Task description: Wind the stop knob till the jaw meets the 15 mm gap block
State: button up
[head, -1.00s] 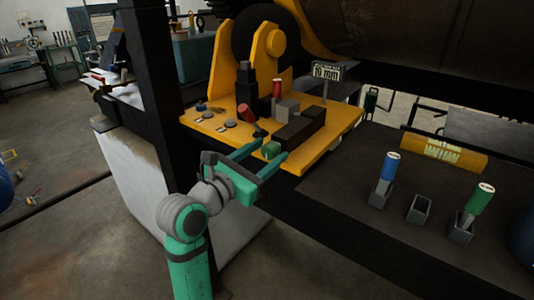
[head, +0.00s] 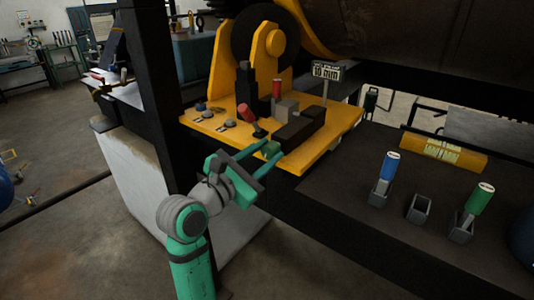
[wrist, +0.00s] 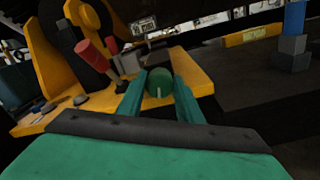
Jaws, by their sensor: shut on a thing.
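The green stop knob (head: 271,149) sits at the front end of a dark block (head: 300,128) on the yellow plate (head: 318,150). My gripper (head: 273,150) is shut on the knob, one finger on each side. In the wrist view the round knob (wrist: 159,82) shows a pale line on its face, pointing down. A grey block (head: 286,109) and a red-topped piece (head: 277,90) stand behind the dark block. I cannot tell which piece is the jaw or the 15 mm block, or whether they touch. A sign (head: 326,71) appears to read 10 mm.
A red-handled lever (head: 246,113) leans just left of my fingers. At right, a blue-topped piece (head: 388,170) and a green-topped piece (head: 478,200) stand in holders, with an empty holder (head: 419,209) between them. A black post (head: 156,100) rises left of my arm.

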jog(key=o, duration=1)
jog(key=shift+o, duration=0.2)
jog(key=v, duration=1.1)
